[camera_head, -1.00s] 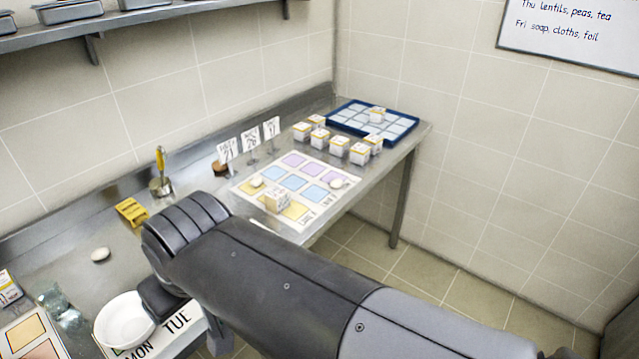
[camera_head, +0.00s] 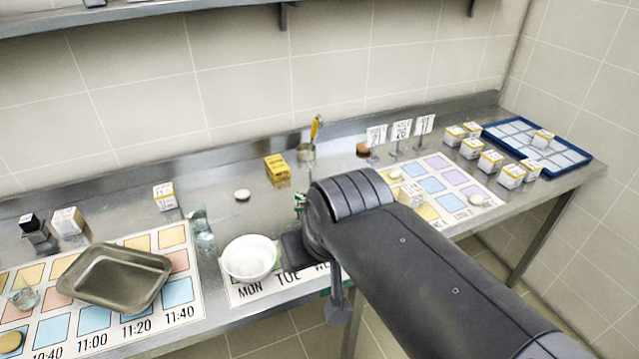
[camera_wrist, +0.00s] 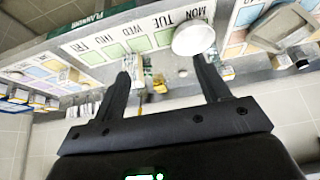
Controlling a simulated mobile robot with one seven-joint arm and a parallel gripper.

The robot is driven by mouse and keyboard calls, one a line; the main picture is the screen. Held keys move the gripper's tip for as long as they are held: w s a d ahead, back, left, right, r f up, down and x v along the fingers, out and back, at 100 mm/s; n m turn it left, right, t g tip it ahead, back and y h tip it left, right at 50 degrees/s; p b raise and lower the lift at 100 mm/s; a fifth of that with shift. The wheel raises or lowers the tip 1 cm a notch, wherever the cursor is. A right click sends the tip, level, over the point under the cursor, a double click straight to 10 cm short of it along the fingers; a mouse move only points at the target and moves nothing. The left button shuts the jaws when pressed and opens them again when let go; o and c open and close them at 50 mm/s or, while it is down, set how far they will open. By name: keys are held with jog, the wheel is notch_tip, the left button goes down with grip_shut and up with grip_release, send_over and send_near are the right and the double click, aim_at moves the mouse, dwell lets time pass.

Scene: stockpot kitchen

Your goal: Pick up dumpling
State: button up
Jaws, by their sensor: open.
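A small pale round lump (camera_head: 242,195), which looks like a dumpling, lies on the steel counter behind the white bowl (camera_head: 249,260). Similar pale lumps lie on the coloured sheet at the right, one near its back left (camera_head: 395,173) and one near its right edge (camera_head: 476,199). I cannot tell for sure which are dumplings. My gripper (camera_wrist: 161,70) is open and empty in the wrist view, above the counter's front. The pale lump (camera_wrist: 183,73) shows beyond and between its fingers. In the head view my arm mostly hides the gripper.
A metal tray (camera_head: 115,275) rests on the left time sheet. A glass jar (camera_head: 201,232), a yellow box (camera_head: 277,168) and a metal cup (camera_head: 306,152) stand near the lump. White boxes (camera_head: 490,161) and a blue tray (camera_head: 575,163) are at right. Counter around the lump is mostly bare.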

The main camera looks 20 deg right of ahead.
jog(key=w+r+m, duration=0.1)
jog(key=w+r, duration=0.2)
jog(key=w, duration=0.8)
jog(key=m+g+h, duration=0.2)
jog(key=m, duration=0.2)
send_over(241, 192)
jog(key=s+a, duration=0.2)
jog(key=s, duration=0.2)
notch_tip(241, 192, down, 16)
jog(key=shift+t, duration=0.3)
jog(key=x, duration=1)
jog(key=shift+d+f, duration=0.1)
jog(key=shift+f, duration=0.2)
jog(key=shift+c, duration=0.3)
jog(key=c, duration=1)
